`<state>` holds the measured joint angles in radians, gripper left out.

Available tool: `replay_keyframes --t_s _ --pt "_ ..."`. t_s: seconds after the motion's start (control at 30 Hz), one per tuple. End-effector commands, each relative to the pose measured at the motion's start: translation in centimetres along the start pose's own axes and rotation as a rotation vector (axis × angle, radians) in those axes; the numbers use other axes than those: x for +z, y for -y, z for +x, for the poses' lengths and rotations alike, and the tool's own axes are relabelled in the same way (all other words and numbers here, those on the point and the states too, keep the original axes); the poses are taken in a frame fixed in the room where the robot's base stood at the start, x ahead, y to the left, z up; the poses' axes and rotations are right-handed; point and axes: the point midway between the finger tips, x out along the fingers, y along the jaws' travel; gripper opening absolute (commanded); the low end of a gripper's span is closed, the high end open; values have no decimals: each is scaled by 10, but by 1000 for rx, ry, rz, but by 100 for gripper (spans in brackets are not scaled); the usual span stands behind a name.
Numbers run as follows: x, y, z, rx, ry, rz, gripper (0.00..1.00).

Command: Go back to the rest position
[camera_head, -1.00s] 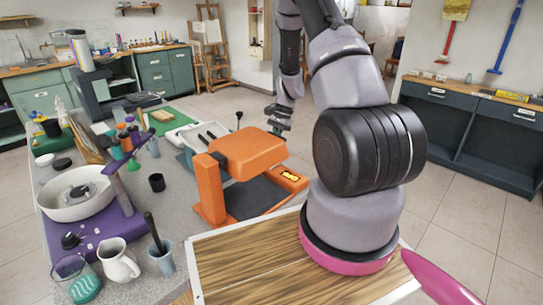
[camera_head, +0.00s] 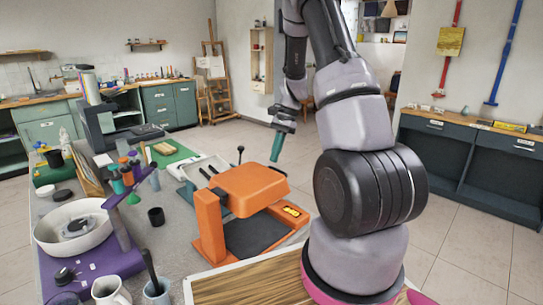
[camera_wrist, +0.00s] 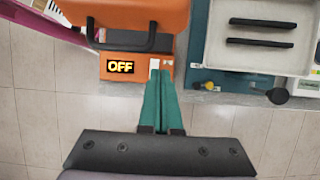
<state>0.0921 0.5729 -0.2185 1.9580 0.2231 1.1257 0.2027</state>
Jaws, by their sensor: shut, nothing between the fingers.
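My gripper (camera_head: 277,147) hangs in the air at the end of my raised arm, fingers pointing down, to the right of and behind the orange heat press (camera_head: 247,184). In the wrist view my gripper's green fingers (camera_wrist: 159,95) are together with nothing between them. Behind the fingertips there, the orange press (camera_wrist: 130,66) shows its dark handle and a lit "OFF" display. I cannot tell the exact gap between fingertips and press, but they look apart.
A dark cabinet (camera_head: 480,165) stands at the right. Tiled floor lies open between.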

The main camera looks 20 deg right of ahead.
Motion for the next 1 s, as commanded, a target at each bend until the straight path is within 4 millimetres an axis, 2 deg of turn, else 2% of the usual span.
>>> replay_keyframes --t_s 0.23,0.37,0.53,0.7,1.0 --pt "3 0 -3 -5 -3 -7 0" --pt "19 0 -24 -33 -26 -52 0" --pt "58 -6 -68 -95 -87 -168 0" --pt "100 -21 -108 -156 -159 -292 0" --pt "170 -61 -160 -255 -306 -507 0"
